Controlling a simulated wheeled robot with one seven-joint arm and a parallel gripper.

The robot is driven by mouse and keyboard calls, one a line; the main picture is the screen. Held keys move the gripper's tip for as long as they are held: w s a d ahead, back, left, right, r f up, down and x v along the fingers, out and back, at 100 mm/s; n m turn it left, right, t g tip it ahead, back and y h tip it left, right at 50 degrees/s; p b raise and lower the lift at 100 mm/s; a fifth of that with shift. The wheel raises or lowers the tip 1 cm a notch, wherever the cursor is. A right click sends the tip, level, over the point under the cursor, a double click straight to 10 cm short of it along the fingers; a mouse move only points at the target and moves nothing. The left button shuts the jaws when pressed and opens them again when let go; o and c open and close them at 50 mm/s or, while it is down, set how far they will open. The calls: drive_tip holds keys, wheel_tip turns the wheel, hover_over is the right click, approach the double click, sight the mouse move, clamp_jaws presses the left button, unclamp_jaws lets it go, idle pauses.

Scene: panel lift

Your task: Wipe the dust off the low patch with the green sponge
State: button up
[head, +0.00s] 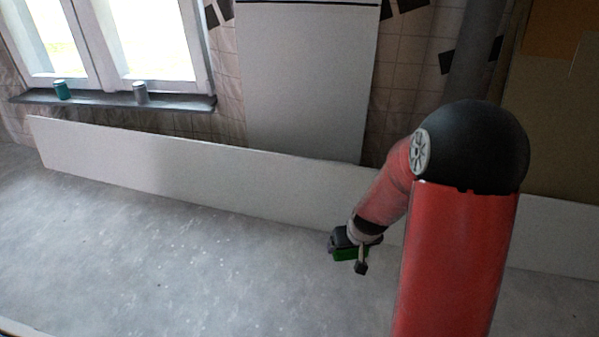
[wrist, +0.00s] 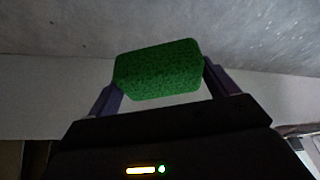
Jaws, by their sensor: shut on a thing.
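The green sponge (wrist: 157,70) is held between the two fingers of my gripper (wrist: 160,75) in the wrist view. In the head view the sponge (head: 345,254) shows as a small green strip under my gripper (head: 347,256), low in front of the long white panel (head: 200,172). I cannot tell whether the sponge touches the panel. No dust patch can be clearly made out on the panel; my arm hides part of its right side.
A tall white panel (head: 305,80) stands against the tiled wall behind. A window sill (head: 110,102) at left holds a teal can (head: 61,90) and a grey can (head: 140,92). The grey floor (head: 200,260) in front is speckled and clear.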

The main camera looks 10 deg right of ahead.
drive_tip(key=shift+s+d+p, duration=0.85)
drive_tip(key=shift+s+d, duration=0.5)
drive_tip(key=shift+d, duration=2.85)
drive_tip(key=shift+s+d+p, duration=0.8)
drive_tip(key=shift+s+d, duration=0.55)
drive_tip(key=shift+d, duration=2.8)
drive_tip(key=shift+w+a+f+b, duration=0.4)
drive_tip(key=shift+w+a, duration=0.75)
drive_tip(key=shift+a, duration=2.35)
drive_tip(key=shift+w+a+f+b, duration=0.1)
drive_tip(key=shift+w+a+b, duration=0.75)
drive_tip(key=shift+a, duration=2.65)
drive_tip(key=shift+w+a+f+b, duration=0.25)
drive_tip(key=shift+w+a, duration=1.15)
drive_tip(key=shift+a, duration=2.1)
drive_tip(key=shift+r, duration=0.1)
wheel_tip(320, 180, up, 7)
drive_tip(key=p, duration=0.5)
